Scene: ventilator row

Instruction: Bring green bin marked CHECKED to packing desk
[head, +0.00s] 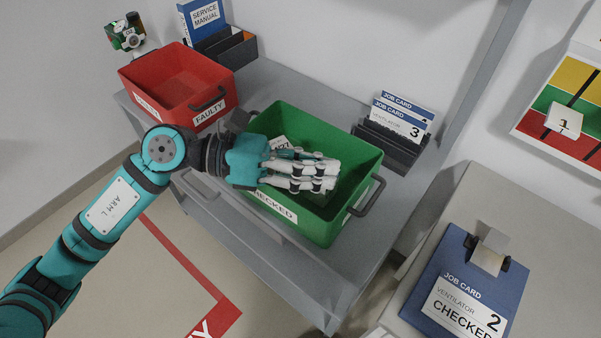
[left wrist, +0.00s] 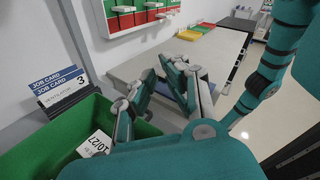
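The green bin (head: 322,226), labelled CHECKED on its front, stands on a grey cart (head: 300,280) beside the red bin. Dark handles show at its ends. A white label card (head: 280,146) lies inside; in the left wrist view the card (left wrist: 95,145) reads 10/27. The bin's rim (left wrist: 60,140) shows there at lower left. My left gripper (head: 325,176) is over the bin's opening with its fingers pointing right. Its fingers are apart and hold nothing that I can see. My right gripper is not in view. No desk in view is labelled as the packing desk.
A red FAULTY bin (head: 185,85) stands left of the green bin. A dark holder with job cards (head: 400,125) stands behind it. A pale counter (head: 475,190) at right bears a blue job card board (head: 465,285). Floor with red tape (head: 180,255) is open at front left.

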